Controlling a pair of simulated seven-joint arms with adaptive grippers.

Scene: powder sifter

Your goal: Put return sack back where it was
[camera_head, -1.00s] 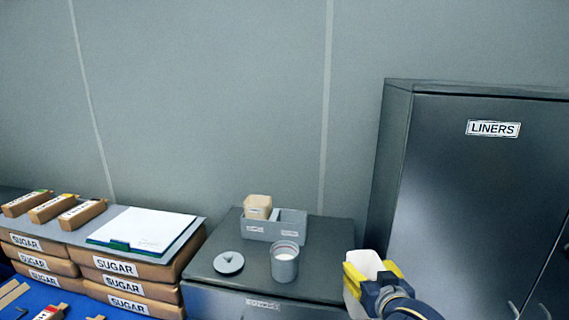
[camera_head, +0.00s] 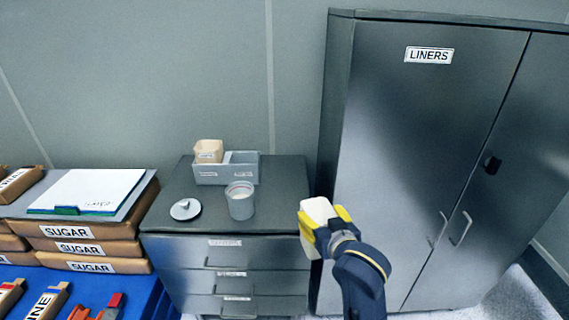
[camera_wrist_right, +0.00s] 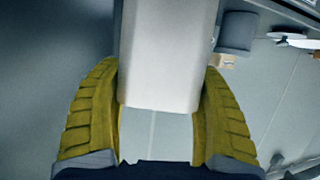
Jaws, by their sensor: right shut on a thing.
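My right gripper (camera_head: 324,218) has yellow fingers shut on a pale, smooth block-like item, which I take for the return sack (camera_head: 316,208). It is held in the air in front of the left edge of the liners cabinet, right of the drawer unit. In the right wrist view the sack (camera_wrist_right: 165,50) fills the gap between both fingers (camera_wrist_right: 160,120); no label shows on it. My left gripper is not in view.
The drawer unit (camera_head: 270,205) carries a grey divided caddy (camera_head: 212,178) with a beige bag (camera_head: 208,150), a cup of white powder (camera_head: 240,205) and a round lid (camera_head: 185,209). The tall cabinet (camera_head: 400,170) is closed. Sugar sacks (camera_head: 120,250) and a clipboard (camera_head: 88,190) stand left.

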